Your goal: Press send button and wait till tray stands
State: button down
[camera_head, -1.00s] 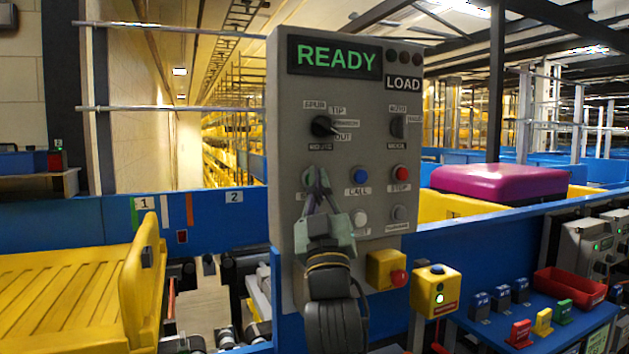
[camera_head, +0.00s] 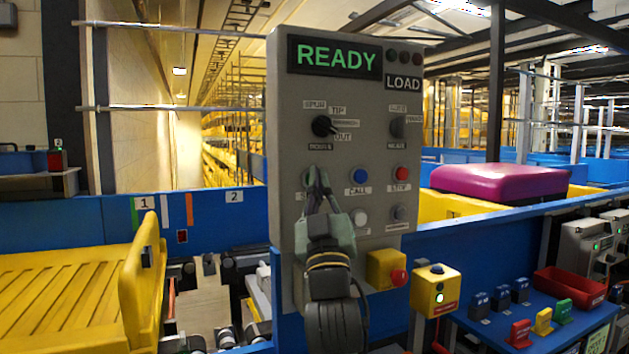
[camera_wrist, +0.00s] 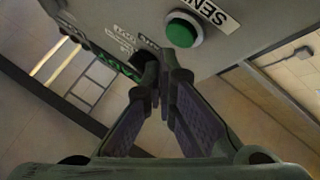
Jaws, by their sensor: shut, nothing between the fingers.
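The grey control panel (camera_head: 345,100) stands upright in the middle of the head view, its display (camera_head: 336,59) reading READY. The green send button (camera_wrist: 182,30) shows in the wrist view beside a label partly reading SEN; in the head view my fingers largely hide it. My gripper (camera_head: 318,174) is shut and empty in front of the panel's left button column. In the wrist view its fingertips (camera_wrist: 161,62) are just below and left of the button; I cannot tell if they touch the panel. A yellow slatted tray (camera_head: 70,290) lies at the left.
A blue CALL button (camera_head: 359,175), red STOP button (camera_head: 401,173) and white button (camera_head: 360,217) sit close by. A yellow box with a red button (camera_head: 398,277) is at the panel's lower right. A magenta load (camera_head: 500,180) lies in another yellow tray behind.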

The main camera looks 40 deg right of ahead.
jog(key=shift+w, duration=0.1)
jog(key=shift+w+d, duration=0.1)
jog(key=shift+w, duration=0.25)
jog(key=shift+w+d, duration=0.15)
jog(key=shift+w, duration=0.35)
dwell(0.7)
jog(key=shift+s, duration=0.1)
jog(key=shift+s+a, duration=0.25)
jog(key=shift+s, duration=0.55)
